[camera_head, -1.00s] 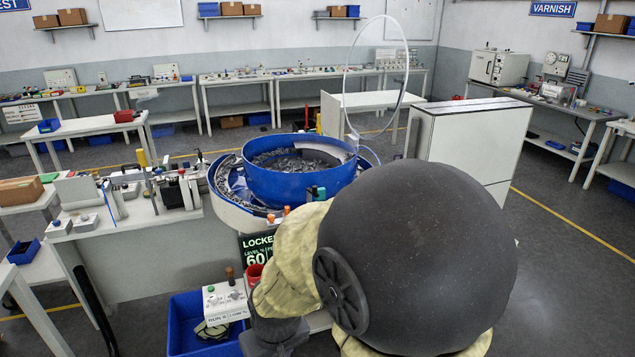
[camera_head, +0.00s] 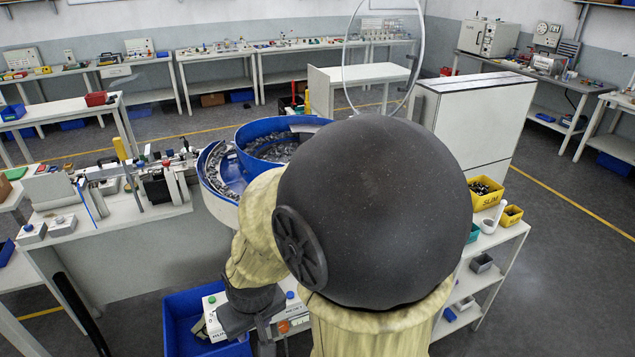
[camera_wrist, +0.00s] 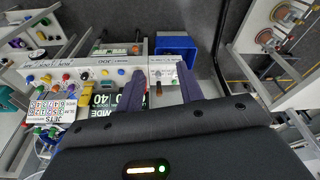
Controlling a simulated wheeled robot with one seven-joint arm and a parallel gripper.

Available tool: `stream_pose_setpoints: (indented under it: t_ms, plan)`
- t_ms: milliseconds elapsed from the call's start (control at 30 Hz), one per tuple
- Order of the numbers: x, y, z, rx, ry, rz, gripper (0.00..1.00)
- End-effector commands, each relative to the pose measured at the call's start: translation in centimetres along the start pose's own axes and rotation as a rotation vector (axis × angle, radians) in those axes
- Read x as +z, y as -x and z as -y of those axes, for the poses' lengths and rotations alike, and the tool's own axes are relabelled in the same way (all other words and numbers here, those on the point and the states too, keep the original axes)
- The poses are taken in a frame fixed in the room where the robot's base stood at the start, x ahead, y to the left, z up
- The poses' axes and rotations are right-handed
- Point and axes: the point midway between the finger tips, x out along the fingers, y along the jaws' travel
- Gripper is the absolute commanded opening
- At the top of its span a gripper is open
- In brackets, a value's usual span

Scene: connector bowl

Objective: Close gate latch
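My gripper (camera_wrist: 160,76) shows in the wrist view with its two dark fingers apart and nothing held between them. Beyond and between the fingers is a pale control box (camera_wrist: 162,66) with a small upright brown-handled lever (camera_wrist: 158,88). I cannot tell whether this lever is the gate latch; no part is clearly marked as one. In the head view my dark wrist covers much of the control box (camera_head: 213,303), and my fingers are not clear there. The blue feeder bowl (camera_head: 250,135) holds many grey metal parts and is partly hidden by my arm.
A blue bin (camera_head: 180,325) stands on the floor beside the control box; it also shows in the wrist view (camera_wrist: 178,44). A white shelf with yellow bins (camera_head: 485,192) stands right of my arm.

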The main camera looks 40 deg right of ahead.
Motion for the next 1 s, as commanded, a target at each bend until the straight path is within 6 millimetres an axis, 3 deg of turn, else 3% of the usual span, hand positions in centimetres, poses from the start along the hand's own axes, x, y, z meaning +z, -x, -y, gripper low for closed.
stream_pose_setpoints:
  t_ms: [333, 467, 567, 667, 800, 1000]
  plan:
    - [-0.9, -0.3, 0.0, -0.006, -0.023, -0.022, 0.37]
    - [-4.0, -1.4, -0.4, -0.015, -0.108, -0.101, 0.37]
    - [-7.9, -2.7, -1.4, -0.006, -0.213, -0.209, 0.37]
    - [-12.1, -4.2, -3.3, 0.031, -0.332, -0.336, 0.37]
    - [-16.9, -6.0, -7.2, 0.138, -0.486, -0.521, 0.37]
    - [-21.0, -7.1, -14.6, 0.385, -0.654, -0.785, 0.37]
